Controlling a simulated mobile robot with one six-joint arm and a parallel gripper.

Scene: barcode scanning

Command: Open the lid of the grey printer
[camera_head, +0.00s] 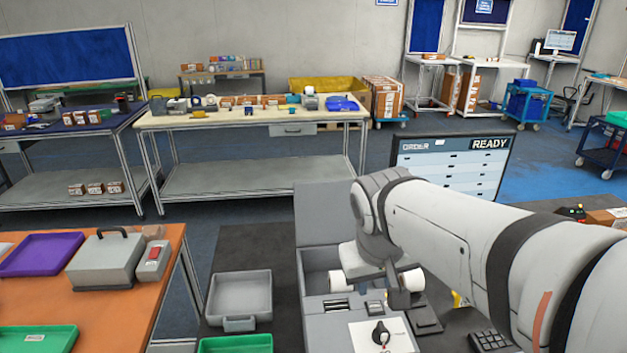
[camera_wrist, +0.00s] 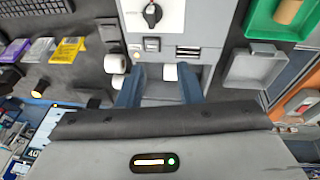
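The grey printer (camera_head: 312,320) stands at the front centre in the head view. Its grey lid (camera_head: 322,215) stands upright at the back, above an open compartment (camera_head: 318,262). A white roll (camera_head: 337,279) shows inside, and also between my fingers in the wrist view (camera_wrist: 170,72). My gripper (camera_wrist: 161,75) is open over the printer, with its two blue-grey fingers apart and nothing visibly held. The printer's slot and button panel also shows in the wrist view (camera_wrist: 165,22). The lid is not clearly visible there; in the head view my arm hides part of the printer's right side.
White rolls (camera_wrist: 115,63) lie beside the printer. A knob (camera_head: 380,332) is in front. A grey tray (camera_head: 240,295) and a green tray (camera_head: 236,344) are to the left. A screen (camera_head: 450,165) stands behind my arm. An orange table (camera_head: 150,318) is at far left.

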